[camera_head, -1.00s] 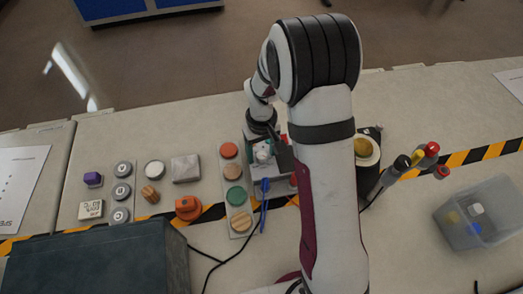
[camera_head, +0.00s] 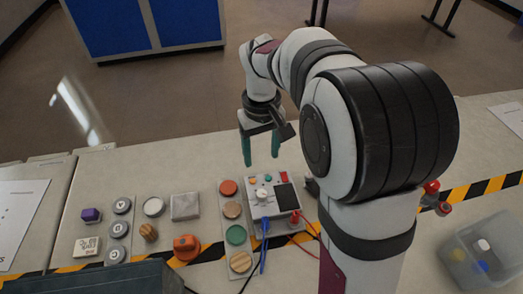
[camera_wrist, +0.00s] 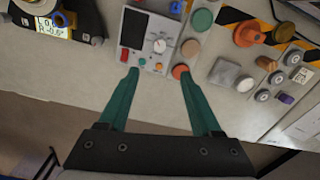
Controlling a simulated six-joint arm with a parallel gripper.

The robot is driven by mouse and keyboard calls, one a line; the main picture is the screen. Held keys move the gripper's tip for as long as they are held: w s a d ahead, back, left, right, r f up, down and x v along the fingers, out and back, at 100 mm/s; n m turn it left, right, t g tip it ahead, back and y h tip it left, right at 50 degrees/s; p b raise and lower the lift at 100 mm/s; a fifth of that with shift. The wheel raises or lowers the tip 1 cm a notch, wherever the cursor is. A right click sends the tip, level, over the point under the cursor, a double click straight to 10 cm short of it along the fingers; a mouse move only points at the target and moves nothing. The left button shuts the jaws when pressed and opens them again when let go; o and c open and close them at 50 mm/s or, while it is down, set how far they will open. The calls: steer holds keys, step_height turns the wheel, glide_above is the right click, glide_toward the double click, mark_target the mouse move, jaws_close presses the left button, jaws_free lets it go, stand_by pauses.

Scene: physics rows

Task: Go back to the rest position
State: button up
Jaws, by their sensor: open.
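My gripper (camera_head: 261,146) is open and empty, with two green fingers raised above the far part of the table, behind the control box. In the wrist view my gripper (camera_wrist: 160,78) also shows spread fingers with nothing between them. The control box (camera_head: 287,205) has a white knob, a dark screen and plugged red and blue leads. It also shows in the wrist view (camera_wrist: 131,42), ahead of the fingertips and apart from them.
A strip of coloured discs (camera_head: 236,235) lies left of the box. Further left are a grey block (camera_head: 185,206), an orange knob (camera_head: 187,247) and several grey weights (camera_head: 119,229). A clear bin (camera_head: 488,250) stands at the right. A dark case (camera_head: 110,279) is at the front left.

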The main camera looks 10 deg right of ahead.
steer(key=s+a+r+m+y, duration=0.1)
steer(key=s+m, duration=0.6)
steer(key=s, duration=1.8)
steer(key=shift+s+a+m+y, duration=0.25)
steer(key=shift+a+m+y, duration=0.15)
steer(key=shift+a, duration=0.35)
stand_by(0.3)
